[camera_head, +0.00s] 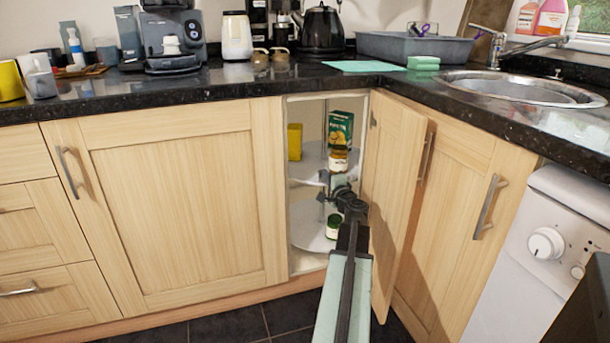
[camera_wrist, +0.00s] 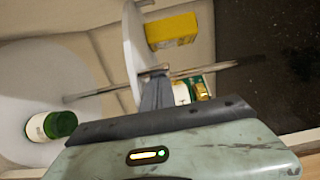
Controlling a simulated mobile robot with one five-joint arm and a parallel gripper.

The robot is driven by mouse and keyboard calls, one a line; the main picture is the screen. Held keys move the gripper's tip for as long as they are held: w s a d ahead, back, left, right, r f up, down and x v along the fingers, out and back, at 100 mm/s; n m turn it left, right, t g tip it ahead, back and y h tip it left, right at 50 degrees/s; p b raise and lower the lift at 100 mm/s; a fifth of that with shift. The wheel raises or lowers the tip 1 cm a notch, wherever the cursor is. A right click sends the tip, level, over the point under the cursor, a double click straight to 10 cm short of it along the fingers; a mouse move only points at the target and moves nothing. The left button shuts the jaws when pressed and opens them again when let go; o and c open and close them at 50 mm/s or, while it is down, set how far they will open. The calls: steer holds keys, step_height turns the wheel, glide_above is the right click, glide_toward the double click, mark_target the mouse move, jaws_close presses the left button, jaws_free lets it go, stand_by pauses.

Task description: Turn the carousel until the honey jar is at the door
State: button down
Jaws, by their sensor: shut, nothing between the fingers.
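The carousel stands in the open corner cabinet, with a white upper shelf (camera_head: 310,163) and lower shelf (camera_head: 306,233) around a thin pole. On the upper shelf a small pale-labelled jar (camera_head: 339,161) stands before a green carton (camera_head: 340,129); I cannot tell whether it is the honey jar. A yellow box (camera_head: 294,142) is further left; it also shows in the wrist view (camera_wrist: 172,30). A green-lidded jar (camera_head: 333,226) is on the lower shelf, also in the wrist view (camera_wrist: 50,125). My gripper (camera_head: 325,179) is shut and empty at the upper shelf's edge (camera_wrist: 131,55); contact is unclear.
The open cabinet door (camera_head: 394,180) stands just right of my arm, its handle facing right. The cabinet's left front panel (camera_head: 180,200) borders the opening. The dark countertop (camera_head: 220,83) runs above. A white appliance (camera_head: 555,240) is at the right.

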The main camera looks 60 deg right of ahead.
mark_target(306, 180)
steer(key=shift+m+g+h, duration=0.6)
steer(key=shift+h, duration=0.1)
steer(key=shift+w+a, duration=0.35)
steer(key=shift+w, duration=0.3)
steer(key=shift+w+a, duration=0.35)
steer(key=shift+w, duration=0.25)
steer(key=shift+w+a, duration=0.35)
steer(key=shift+w, duration=0.3)
steer(key=shift+w+a+m+g+h, duration=0.2)
steer(key=shift+w+m+g+h, duration=0.1)
steer(key=shift+w, duration=0.4)
steer(key=shift+w+a+m+g+h, duration=0.2)
steer(key=shift+w+g+h, duration=0.1)
steer(key=shift+w, duration=0.4)
